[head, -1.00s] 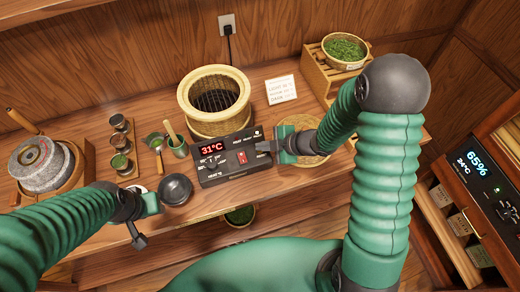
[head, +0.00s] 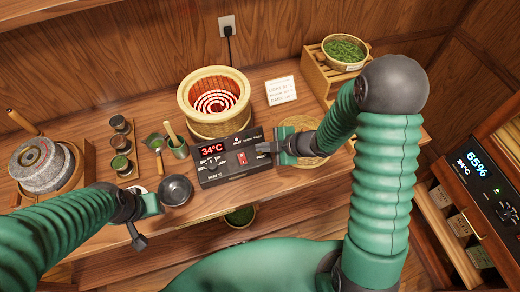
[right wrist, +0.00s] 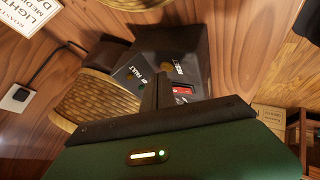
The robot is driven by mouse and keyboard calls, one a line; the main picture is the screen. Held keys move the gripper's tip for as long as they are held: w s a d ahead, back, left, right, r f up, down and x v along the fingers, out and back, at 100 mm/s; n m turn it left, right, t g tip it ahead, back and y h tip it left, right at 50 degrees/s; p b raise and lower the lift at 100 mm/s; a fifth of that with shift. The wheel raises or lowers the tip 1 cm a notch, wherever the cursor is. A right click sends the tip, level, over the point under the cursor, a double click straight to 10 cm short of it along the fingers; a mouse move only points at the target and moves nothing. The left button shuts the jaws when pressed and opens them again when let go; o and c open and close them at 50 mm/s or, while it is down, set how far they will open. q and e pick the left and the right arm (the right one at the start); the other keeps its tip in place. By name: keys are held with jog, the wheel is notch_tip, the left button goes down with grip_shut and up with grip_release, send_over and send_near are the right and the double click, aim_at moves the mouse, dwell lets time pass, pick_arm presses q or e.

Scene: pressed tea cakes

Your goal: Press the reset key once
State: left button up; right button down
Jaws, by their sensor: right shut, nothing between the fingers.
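The dark control box (head: 215,175) stands on the bench with a red display reading 34°C and a red rocker switch (head: 242,158). My right gripper (head: 262,147) is shut and empty, its fingertips at the right part of the panel, just right of the red switch. The right wrist view shows the closed fingers (right wrist: 158,92) over the panel, near a FAULT label and the red switch (right wrist: 182,91). My left gripper (head: 138,238) hangs at the bench's front edge, its jaws unclear.
A wicker-sided roaster (head: 215,125) with a glowing red coil stands behind the box. A woven mat (head: 318,158) lies under my right gripper's side. A stone mill (head: 42,165) stands far left.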

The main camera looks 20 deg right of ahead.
jog(key=shift+r+p, duration=0.3)
jog(key=shift+r, duration=0.2)
notch_tip(320, 180, up, 5)
jog(key=p, duration=0.4)
jog(key=shift+p, duration=0.4)
